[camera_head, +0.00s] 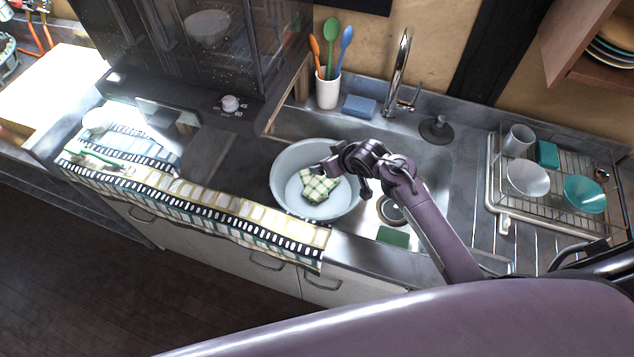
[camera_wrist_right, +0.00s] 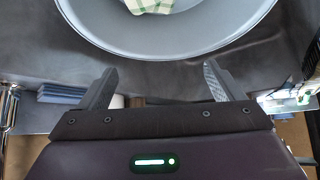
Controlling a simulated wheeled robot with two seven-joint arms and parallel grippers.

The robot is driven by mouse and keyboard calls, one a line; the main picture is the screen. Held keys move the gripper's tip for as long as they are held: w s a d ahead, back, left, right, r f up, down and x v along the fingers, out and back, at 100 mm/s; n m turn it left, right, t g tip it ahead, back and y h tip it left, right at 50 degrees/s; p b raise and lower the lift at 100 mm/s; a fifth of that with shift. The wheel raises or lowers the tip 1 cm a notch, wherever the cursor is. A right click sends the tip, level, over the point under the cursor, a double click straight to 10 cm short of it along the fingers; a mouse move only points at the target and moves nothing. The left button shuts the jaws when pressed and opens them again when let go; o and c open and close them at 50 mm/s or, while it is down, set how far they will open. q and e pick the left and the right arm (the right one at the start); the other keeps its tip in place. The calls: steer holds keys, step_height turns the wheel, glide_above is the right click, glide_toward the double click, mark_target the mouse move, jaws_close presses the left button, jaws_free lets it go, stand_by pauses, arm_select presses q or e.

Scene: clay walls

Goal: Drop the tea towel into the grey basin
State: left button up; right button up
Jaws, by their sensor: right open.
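The tea towel (camera_head: 315,188), a crumpled green-and-white check cloth, lies inside the round grey basin (camera_head: 283,172), on its bottom. My right gripper (camera_head: 343,180) is over the right part of the basin, beside the towel in the head view, and hides part of the rim. In the right wrist view its jaws (camera_wrist_right: 162,82) are apart with nothing between them. The basin (camera_wrist_right: 200,48) and an edge of the towel (camera_wrist_right: 150,5) show beyond the fingertips. My left gripper is in neither view.
A patterned cloth runner (camera_head: 215,205) covers the counter's front edge on the left. A tap (camera_head: 400,75), a utensil cup (camera_head: 327,90) and a blue sponge (camera_head: 359,107) stand behind the basin. A dish rack (camera_head: 500,195) with cups and bowls is at the right.

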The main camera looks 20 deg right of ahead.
steer(key=v, duration=0.7)
steer(key=shift+s+r, duration=0.25)
steer(key=shift+r, duration=0.05)
stand_by(0.5)
